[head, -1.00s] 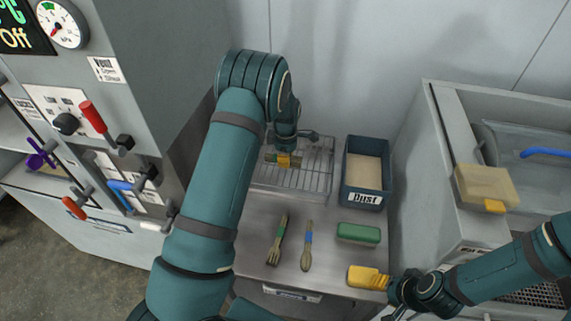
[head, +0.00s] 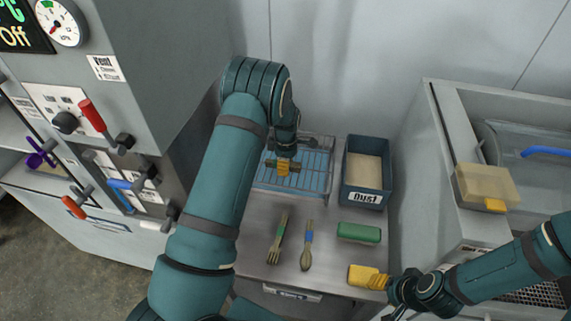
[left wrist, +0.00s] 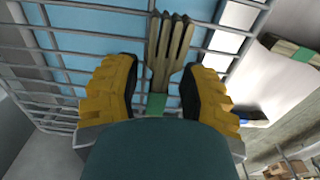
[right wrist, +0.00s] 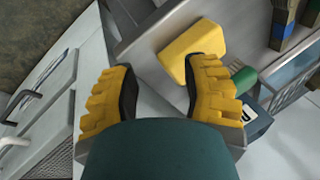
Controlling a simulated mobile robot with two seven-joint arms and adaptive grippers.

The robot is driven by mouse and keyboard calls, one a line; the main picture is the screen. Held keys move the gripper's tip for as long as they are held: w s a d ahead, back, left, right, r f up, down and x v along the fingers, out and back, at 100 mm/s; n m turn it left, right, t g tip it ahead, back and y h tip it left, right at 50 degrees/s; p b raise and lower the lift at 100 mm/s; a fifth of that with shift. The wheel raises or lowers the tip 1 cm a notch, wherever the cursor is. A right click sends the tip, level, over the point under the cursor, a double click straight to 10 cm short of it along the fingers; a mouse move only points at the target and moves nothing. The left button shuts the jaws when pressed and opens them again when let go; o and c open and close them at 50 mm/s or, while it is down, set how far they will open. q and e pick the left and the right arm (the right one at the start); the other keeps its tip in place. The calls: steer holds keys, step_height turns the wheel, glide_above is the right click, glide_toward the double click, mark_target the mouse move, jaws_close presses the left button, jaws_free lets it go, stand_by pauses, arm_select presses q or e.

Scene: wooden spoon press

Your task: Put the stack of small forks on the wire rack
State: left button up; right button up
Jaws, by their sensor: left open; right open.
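The wire rack (head: 322,160) stands at the back of the metal table, with a blue surface showing through its wires. A stack of small wooden forks (left wrist: 172,45) with a green band (left wrist: 156,104) lies over the rack wires in the left wrist view, tines pointing away from me. My left gripper (head: 283,167) is over the rack, its fingers (left wrist: 158,95) open on either side of the stack with gaps visible; the handles are hidden behind the gripper body. My right gripper (right wrist: 157,95) is open and empty by the table's front right.
A second green-banded fork stack (head: 277,240) and a blue-banded spoon stack (head: 307,245) lie in front of the rack. A green block (head: 359,233), a yellow block (head: 361,275) near my right gripper and the Dust bin (head: 366,198) stand to the right.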

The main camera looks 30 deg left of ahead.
arm_select(q)
steer(key=shift+r, duration=0.3)
arm_select(e)
steer(key=shift+r, duration=0.15)
arm_select(q)
step_height(320, 180, up, 12)
steer(key=shift+f, duration=0.15)
arm_select(e)
steer(key=shift+r, duration=0.15)
arm_select(q)
steer(key=shift+s+f, duration=0.1)
arm_select(e)
steer(key=shift+s, duration=0.15)
